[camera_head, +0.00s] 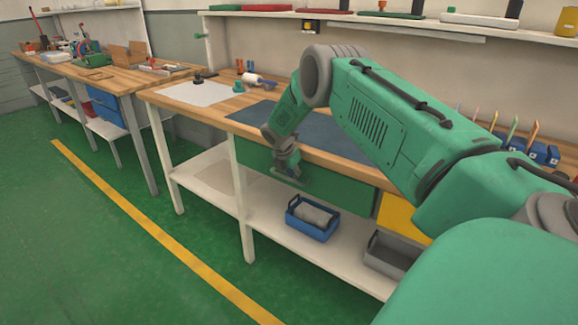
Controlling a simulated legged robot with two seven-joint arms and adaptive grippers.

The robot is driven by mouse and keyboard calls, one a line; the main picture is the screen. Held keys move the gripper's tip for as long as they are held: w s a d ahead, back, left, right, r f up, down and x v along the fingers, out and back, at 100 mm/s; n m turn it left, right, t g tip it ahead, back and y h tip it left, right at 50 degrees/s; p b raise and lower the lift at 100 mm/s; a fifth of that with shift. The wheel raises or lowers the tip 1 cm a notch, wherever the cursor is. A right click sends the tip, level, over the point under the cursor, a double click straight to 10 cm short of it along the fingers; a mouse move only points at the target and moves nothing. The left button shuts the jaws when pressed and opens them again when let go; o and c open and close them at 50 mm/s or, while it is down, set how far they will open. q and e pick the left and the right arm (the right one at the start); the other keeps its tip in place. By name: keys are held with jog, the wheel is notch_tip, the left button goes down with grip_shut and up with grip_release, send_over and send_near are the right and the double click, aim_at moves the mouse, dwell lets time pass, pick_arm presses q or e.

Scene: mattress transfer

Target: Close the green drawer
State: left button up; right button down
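The green drawer (338,190) sits under the wooden top of the near workbench (215,112). Its front is partly hidden by my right gripper, and I cannot tell how far it stands out. My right arm comes in from the right across the bench. My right gripper (288,174) points down at the left part of the drawer front, at or close to its handle. Its fingers are too small to tell open from shut, and I cannot tell whether they touch the drawer. My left gripper is out of view.
A yellow drawer (402,214) is right of the green one. A blue bin (313,219) and a grey bin (390,254) stand on the lower shelf (270,232). A second bench (90,68) is at the left. The green floor in front is clear, with a yellow line (150,228).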

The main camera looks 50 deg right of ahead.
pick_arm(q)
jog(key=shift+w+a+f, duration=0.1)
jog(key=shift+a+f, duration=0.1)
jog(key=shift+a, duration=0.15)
pick_arm(e)
jog(key=shift+w+d+r, duration=0.1)
jog(key=shift+d+r, duration=0.15)
jog(key=shift+r, duration=0.2)
jog(key=shift+d, duration=0.1)
pick_arm(q)
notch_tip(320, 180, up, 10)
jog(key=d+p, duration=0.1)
jog(key=p, duration=0.8)
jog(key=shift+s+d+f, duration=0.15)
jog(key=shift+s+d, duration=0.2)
pick_arm(e)
jog(key=a+v, duration=0.1)
jog(key=v, duration=0.9)
jog(key=shift+f, duration=0.2)
